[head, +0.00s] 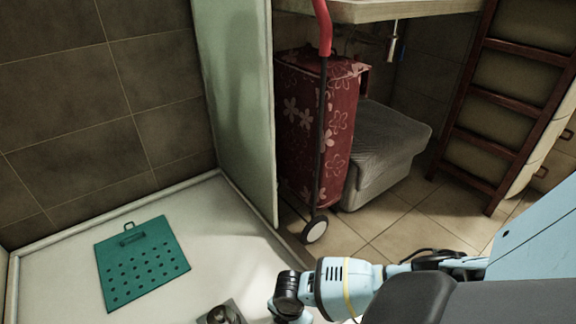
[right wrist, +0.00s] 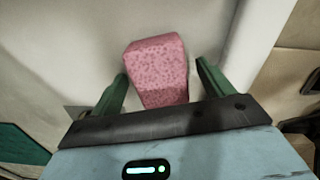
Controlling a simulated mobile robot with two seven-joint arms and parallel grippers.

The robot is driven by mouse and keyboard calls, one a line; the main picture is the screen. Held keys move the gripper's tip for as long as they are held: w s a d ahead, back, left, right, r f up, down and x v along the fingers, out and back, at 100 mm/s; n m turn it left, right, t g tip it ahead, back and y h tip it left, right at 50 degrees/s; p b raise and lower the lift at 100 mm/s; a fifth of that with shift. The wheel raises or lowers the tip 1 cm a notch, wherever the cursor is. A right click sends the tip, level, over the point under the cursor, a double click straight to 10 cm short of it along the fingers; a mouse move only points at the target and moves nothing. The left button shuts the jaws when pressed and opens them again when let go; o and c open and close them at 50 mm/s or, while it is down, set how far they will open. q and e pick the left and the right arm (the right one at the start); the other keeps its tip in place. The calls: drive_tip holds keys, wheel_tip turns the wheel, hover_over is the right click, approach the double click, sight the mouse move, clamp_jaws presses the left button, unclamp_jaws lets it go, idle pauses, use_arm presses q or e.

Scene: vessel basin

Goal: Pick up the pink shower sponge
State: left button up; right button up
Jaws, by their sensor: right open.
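The pink shower sponge (right wrist: 157,70) shows in the right wrist view as a speckled pink block on a pale surface. My right gripper (right wrist: 162,68) is open, with one green finger on each side of the sponge. A gap shows beside the sponge at the fingertips, and its near end is partly hidden by the gripper body. I cannot tell how high the fingers are above the surface. In the head view the sponge does not show, and my right arm reaches in from the right down to the bottom edge. My left gripper is not in view.
A teal perforated mat (head: 142,262) lies on the white shower tray (head: 215,215). A pale partition (head: 237,100) stands at the tray's edge. Beyond it are a red flowered trolley bag (head: 312,130), a grey box-like seat (head: 385,150) and a wooden ladder (head: 490,105).

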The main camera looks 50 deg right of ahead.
drive_tip(key=shift+f, duration=0.55)
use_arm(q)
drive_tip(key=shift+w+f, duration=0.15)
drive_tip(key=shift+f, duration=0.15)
use_arm(e)
drive_tip(key=c, duration=0.5)
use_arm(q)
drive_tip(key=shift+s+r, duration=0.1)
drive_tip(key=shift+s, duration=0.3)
use_arm(e)
drive_tip(key=c, duration=0.5)
drive_tip(key=shift+r, duration=0.15)
drive_tip(key=shift+c, duration=0.2)
